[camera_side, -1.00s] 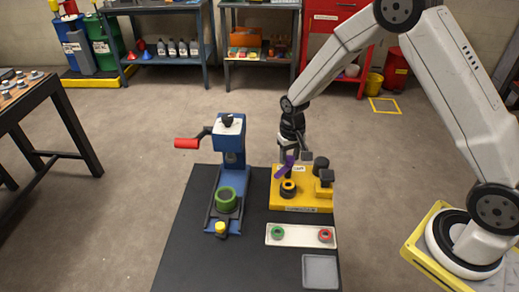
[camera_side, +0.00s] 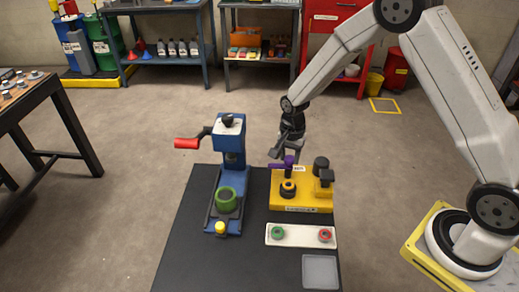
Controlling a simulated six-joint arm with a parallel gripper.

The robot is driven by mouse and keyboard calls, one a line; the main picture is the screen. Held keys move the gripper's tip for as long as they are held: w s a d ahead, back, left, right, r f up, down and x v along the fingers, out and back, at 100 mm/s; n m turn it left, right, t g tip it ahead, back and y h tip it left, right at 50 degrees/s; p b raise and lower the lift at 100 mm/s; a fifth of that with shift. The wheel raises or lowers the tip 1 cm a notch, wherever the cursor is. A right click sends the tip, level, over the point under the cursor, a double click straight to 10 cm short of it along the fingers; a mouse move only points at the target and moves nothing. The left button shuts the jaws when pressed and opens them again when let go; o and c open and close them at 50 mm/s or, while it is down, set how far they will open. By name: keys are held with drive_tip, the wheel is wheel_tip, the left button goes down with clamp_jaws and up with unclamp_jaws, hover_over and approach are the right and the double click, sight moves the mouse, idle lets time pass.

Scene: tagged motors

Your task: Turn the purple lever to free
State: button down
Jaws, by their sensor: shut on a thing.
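The purple lever (camera_side: 289,160) stands at the back left of the yellow fixture (camera_side: 300,206). A small white label (camera_side: 299,169) sits just beside it; its text is too small to read. My gripper (camera_side: 287,157) comes down from above and is shut on the lever. The lever's handle now lies nearly level across the picture, and my gripper hides part of it.
The yellow fixture also holds a black ring part (camera_side: 288,189) and a black clamp (camera_side: 326,176). A blue press (camera_side: 229,140) with a red handle (camera_side: 187,143) stands to the left. A white tray (camera_side: 301,235) holds a green and a red ring. A grey tray (camera_side: 321,271) lies in front.

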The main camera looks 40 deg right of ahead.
sight(290, 158)
drive_tip(key=shift+m, duration=0.5)
drive_tip(key=shift+c, duration=1.2)
unclamp_jaws()
drive_tip(key=shift+r, duration=0.1)
drive_tip(key=shift+r, duration=3.8)
